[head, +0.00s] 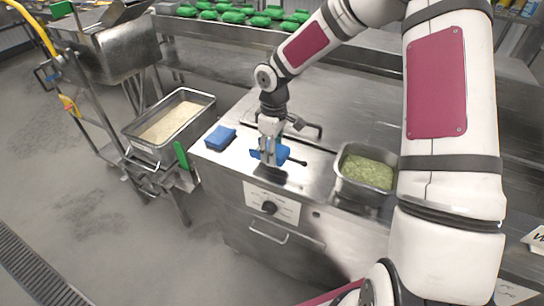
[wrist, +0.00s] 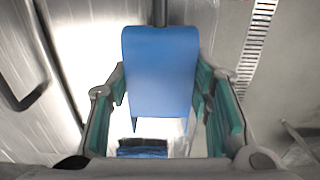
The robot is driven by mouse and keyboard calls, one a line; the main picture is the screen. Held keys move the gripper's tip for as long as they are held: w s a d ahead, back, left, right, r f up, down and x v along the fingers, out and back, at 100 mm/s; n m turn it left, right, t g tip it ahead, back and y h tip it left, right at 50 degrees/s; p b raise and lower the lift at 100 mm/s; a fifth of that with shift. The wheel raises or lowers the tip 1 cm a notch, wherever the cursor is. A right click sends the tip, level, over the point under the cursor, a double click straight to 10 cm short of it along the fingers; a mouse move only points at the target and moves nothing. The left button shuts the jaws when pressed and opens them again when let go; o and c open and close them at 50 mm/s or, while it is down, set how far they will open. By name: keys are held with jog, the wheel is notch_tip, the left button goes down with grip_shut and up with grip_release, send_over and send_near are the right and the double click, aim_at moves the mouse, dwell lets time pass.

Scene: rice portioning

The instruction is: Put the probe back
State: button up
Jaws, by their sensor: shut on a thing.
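The probe (head: 283,154) has a blue body and a thin dark rod that points right in the head view. My gripper (head: 269,153) is shut on the blue body, above the front of the steel counter. In the wrist view the blue body (wrist: 160,72) sits between the green finger pads, with the dark rod (wrist: 160,12) running away at the top. A dark, flat shape (head: 266,174) lies below the gripper at the counter's front edge; I cannot tell whether it is a holder or a shadow. No probe holder is clearly visible.
A blue block (head: 220,138) lies on the counter at left. A steel pan of green food (head: 366,172) is set at right. A pan of pale grain (head: 170,122) stands on a cart beyond the counter's left end. A bent handle (head: 304,126) rises behind the gripper.

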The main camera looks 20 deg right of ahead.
jog(key=shift+w+a+f, duration=0.1)
jog(key=shift+w, duration=0.35)
jog(key=shift+f, duration=1.65)
jog(key=o, duration=1.1)
jog(key=shift+f, duration=0.1)
jog(key=shift+o, duration=0.2)
jog(key=shift+s, duration=0.1)
